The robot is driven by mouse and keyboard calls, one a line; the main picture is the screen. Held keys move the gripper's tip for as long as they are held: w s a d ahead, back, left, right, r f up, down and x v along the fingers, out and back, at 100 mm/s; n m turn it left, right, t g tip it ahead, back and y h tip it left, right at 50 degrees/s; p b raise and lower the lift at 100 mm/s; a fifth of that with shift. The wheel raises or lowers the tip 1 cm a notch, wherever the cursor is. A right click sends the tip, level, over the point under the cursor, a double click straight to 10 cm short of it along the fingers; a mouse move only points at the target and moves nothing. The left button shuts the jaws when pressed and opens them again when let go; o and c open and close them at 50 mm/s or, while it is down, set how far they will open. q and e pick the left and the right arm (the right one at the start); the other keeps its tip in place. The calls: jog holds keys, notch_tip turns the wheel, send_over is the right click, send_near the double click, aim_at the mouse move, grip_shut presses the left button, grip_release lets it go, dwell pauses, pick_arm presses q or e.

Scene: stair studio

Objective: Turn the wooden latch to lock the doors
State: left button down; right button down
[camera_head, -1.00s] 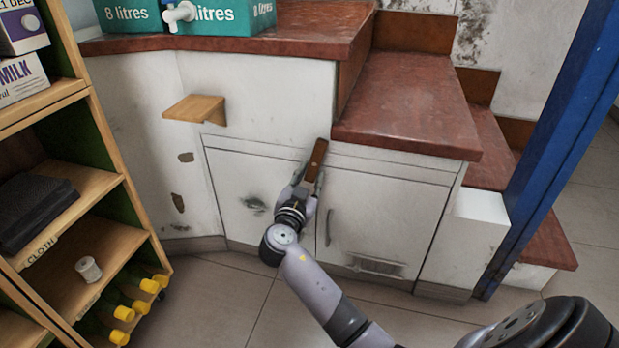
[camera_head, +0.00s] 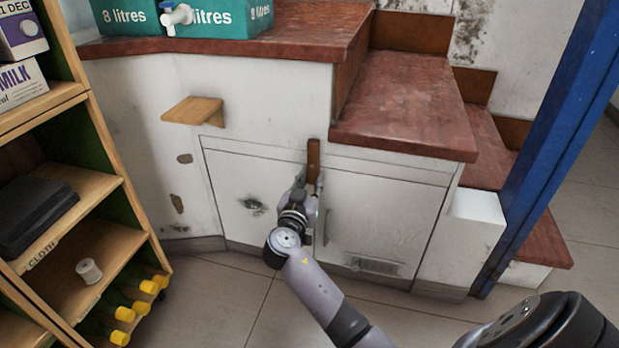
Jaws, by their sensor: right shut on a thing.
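The wooden latch (camera_head: 313,158) is a narrow brown bar at the seam between two white cupboard doors. It stands nearly upright, its top end above the upper edge of the doors. The left door (camera_head: 240,195) has a dark stain. The right door (camera_head: 385,220) has a vertical handle (camera_head: 327,227) near the seam. My right gripper (camera_head: 308,186) is shut on the lower part of the latch, with its fingers on either side of it. The fingers and wrist hide the latch's lower part. My left gripper is not in view.
A small wooden shelf (camera_head: 195,111) juts out above the left door. A wooden rack (camera_head: 140,215) with a spool (camera_head: 89,271) and dark cloth (camera_head: 32,213) stands at left. Red-brown steps (camera_head: 405,105) and a blue post (camera_head: 545,150) are at right. The tiled floor before the doors is clear.

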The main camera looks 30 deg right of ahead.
jog(key=c, duration=1.7)
grip_release()
jog(key=o, duration=0.3)
jog(key=shift+o, duration=0.2)
jog(key=v, duration=1.2)
